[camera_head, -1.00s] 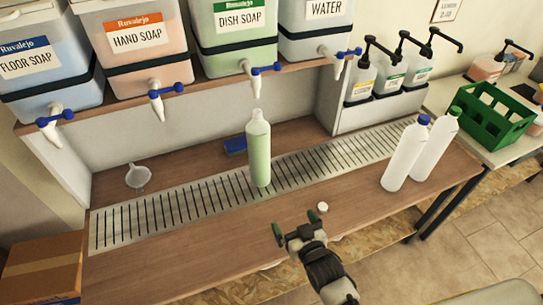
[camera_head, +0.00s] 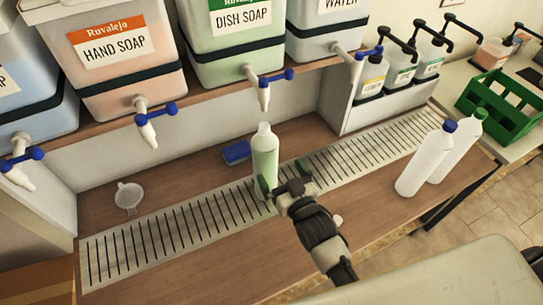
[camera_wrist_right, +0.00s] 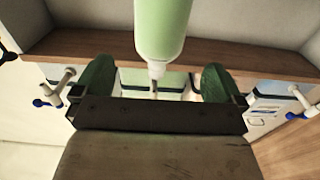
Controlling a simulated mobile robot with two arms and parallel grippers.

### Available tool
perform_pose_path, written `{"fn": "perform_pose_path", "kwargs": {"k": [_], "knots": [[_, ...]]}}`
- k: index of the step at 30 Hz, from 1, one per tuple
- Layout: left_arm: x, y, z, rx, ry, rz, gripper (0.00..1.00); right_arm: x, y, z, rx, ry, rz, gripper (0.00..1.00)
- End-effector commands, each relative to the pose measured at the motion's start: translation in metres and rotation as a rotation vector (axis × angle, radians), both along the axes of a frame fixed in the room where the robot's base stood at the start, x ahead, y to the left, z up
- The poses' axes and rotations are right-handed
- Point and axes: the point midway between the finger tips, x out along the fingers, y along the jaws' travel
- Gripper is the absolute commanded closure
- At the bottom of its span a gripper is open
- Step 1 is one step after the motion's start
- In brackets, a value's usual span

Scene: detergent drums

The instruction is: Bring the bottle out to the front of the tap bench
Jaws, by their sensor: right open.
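My right gripper (camera_head: 283,179) is open at the bottle's lower right. One green fingertip overlaps the bottle's base in the head view, and the other is to its right. In the right wrist view the bottle (camera_wrist_right: 163,28) appears beyond the gap between the two green fingers (camera_wrist_right: 157,82). I cannot tell whether a finger touches it. My left gripper is not in view.
Two white bottles (camera_head: 424,160) with blue and green caps stand at the bench's right end. A blue sponge (camera_head: 236,152) lies behind the grate, and a funnel (camera_head: 128,197) lies at the left. Pump bottles (camera_head: 401,68) stand back right. The front left bench strip is clear.

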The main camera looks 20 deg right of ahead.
Motion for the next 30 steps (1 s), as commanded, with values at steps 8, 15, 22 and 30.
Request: {"fn": "perform_pose_path", "kwargs": {"k": [8,15,22,30], "knots": [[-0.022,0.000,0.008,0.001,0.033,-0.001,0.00,0.037,0.007,0.002,0.000,-0.002,0.000,0.00],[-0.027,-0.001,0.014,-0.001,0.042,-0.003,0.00,0.079,0.016,0.002,0.001,-0.001,0.000,0.00],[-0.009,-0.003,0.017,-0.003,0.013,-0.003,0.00,0.101,0.020,0.000,0.000,0.000,0.000,0.00],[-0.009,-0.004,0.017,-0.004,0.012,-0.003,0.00,0.104,0.021,-0.001,0.000,0.000,0.000,0.00]]}}
